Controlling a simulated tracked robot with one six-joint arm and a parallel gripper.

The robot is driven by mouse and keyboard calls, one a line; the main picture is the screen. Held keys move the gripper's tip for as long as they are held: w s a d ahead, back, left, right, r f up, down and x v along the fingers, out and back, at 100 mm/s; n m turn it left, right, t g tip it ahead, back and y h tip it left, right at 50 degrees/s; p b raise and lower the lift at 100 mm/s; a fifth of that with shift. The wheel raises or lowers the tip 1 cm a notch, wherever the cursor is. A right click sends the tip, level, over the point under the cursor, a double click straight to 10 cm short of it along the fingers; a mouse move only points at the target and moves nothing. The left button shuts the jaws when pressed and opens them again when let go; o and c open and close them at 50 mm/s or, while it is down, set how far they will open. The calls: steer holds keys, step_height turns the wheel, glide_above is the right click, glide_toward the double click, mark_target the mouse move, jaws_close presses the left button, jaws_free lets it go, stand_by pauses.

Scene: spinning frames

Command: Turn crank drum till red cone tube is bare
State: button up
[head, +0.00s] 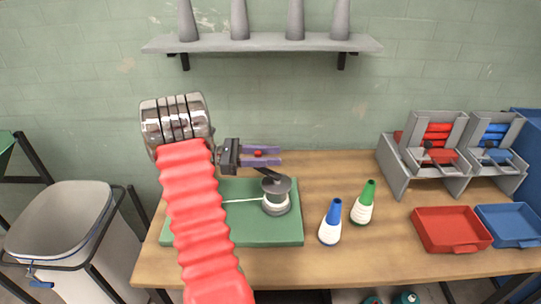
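A green board (290,232) on the workbench carries a grey crank drum (276,189) with white yarn wound on it. A dark crank arm (270,176) reaches from the drum's top toward the upper left and ends at a red knob (258,153). My gripper (262,155) has its two purple fingers on either side of the knob and looks shut on it. A white yarn (240,200) runs left from the drum and passes behind my red-sleeved arm. I see no red cone tube; my arm hides the board's left part.
A blue-tipped cone (331,222) and a green-tipped cone (363,204), both with white yarn, stand right of the board. Red (452,229) and blue (510,225) trays and grey racks (397,166) are farther right. A shelf (262,43) with grey cones hangs above. A bin (72,230) stands left.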

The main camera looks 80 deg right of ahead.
steer(key=shift+s, duration=0.1)
steer(key=shift+c, duration=0.4)
jaws_close()
steer(key=shift+d, duration=0.1)
stand_by(0.3)
